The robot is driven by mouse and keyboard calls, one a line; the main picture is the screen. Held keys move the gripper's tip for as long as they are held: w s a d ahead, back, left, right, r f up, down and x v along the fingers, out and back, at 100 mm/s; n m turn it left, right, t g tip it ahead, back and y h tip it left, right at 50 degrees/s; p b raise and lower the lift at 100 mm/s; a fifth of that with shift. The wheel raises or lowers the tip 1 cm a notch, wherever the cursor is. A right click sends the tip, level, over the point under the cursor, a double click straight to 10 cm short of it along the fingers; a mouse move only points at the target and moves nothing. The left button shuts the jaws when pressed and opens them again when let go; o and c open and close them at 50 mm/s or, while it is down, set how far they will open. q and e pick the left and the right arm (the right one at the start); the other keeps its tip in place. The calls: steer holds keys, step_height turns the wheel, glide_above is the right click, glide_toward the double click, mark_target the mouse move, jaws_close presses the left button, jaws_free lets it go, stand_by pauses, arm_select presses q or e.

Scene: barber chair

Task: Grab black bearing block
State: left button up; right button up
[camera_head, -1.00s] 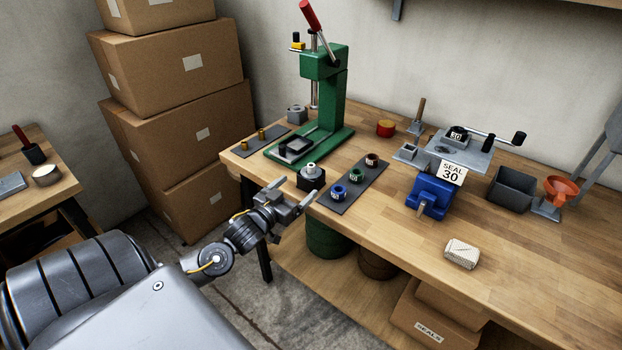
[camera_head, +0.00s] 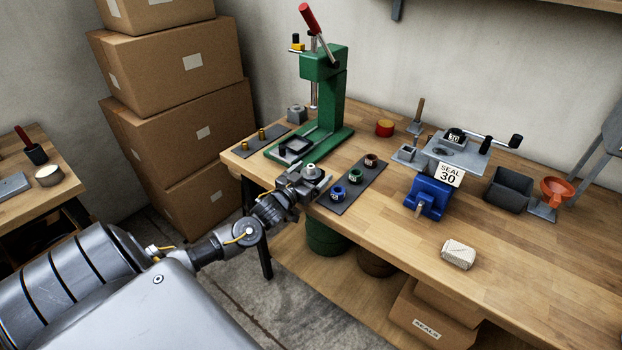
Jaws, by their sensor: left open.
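The black bearing block (camera_head: 310,171) sits near the front edge of the workbench, with a pale metal ring on its top. Its dark body is largely hidden by my gripper. My left gripper (camera_head: 310,175) reaches in from the front left, low over the bench. It is open, and its fingers appear to lie on either side of the block. I cannot tell whether they touch it. My right gripper is not in view.
A dark mat (camera_head: 352,188) with blue, green and brown rings lies just right of the gripper. The green press (camera_head: 325,95) stands behind. A blue vise (camera_head: 427,198) is further right. Cardboard boxes (camera_head: 180,130) are stacked at the left.

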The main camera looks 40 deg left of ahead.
arm_select(q)
steer(key=shift+s, duration=0.1)
steer(key=shift+c, duration=0.5)
steer(key=c, duration=1.7)
steer(key=shift+o, duration=0.2)
steer(key=shift+r, duration=0.15)
steer(key=shift+r, duration=0.1)
steer(key=shift+r+b, duration=0.35)
steer(key=shift+r, duration=0.5)
steer(key=s+r, duration=0.4)
steer(key=r, duration=0.2)
steer(key=shift+s+a+r+b, duration=0.25)
steer(key=shift+r+b, duration=0.05)
steer(key=s+r, duration=0.1)
steer(key=s, duration=0.2)
steer(key=s+r, duration=0.2)
steer(key=s, duration=0.1)
steer(key=s+r, duration=0.1)
steer(key=s, duration=0.2)
steer(key=shift+s+a+r+b, duration=0.15)
steer(key=shift+a+r+b, duration=0.05)
steer(key=shift+a+b, duration=0.15)
jaws_close()
